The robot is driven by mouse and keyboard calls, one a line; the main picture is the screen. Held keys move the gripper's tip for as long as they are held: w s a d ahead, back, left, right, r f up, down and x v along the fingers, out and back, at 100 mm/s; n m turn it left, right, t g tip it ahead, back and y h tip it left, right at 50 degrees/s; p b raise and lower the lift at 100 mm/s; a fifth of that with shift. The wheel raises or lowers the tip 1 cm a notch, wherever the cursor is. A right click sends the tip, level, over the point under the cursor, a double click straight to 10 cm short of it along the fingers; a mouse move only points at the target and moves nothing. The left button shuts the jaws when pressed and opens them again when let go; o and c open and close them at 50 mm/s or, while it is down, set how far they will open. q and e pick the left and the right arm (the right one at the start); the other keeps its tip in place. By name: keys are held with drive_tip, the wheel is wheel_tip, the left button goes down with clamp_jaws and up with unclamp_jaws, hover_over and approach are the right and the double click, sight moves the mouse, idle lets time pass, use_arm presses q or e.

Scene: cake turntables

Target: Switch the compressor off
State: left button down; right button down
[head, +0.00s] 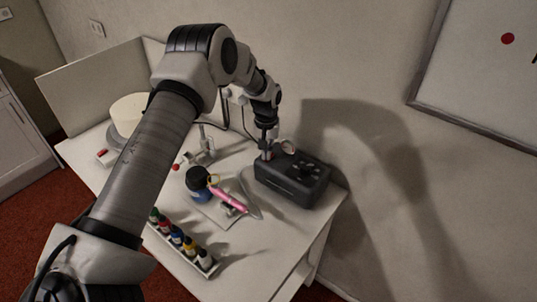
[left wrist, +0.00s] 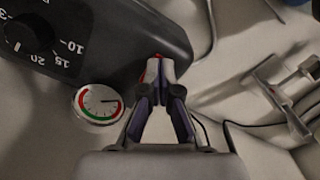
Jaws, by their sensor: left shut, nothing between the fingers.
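The compressor (head: 292,182) is a dark grey box at the right end of the white table. In the left wrist view its dark top (left wrist: 110,42) fills the upper left, with a dial (left wrist: 30,42) marked with numbers and a round gauge (left wrist: 97,103) beside its edge. My right gripper is not in view.
A pink airbrush-like tool (head: 230,200), a blue jar (head: 198,182) and a rack of several paint bottles (head: 182,243) stand left of the compressor. A metal holder (left wrist: 285,95) is close by on the right in the left wrist view. A white cake (head: 128,110) is at the far left. The wall is close behind.

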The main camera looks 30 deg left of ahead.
use_arm(q)
wheel_tip(320, 180, up, 7)
drive_tip(key=p, duration=0.4)
drive_tip(key=shift+f, duration=0.15)
drive_tip(key=shift+f, duration=0.15)
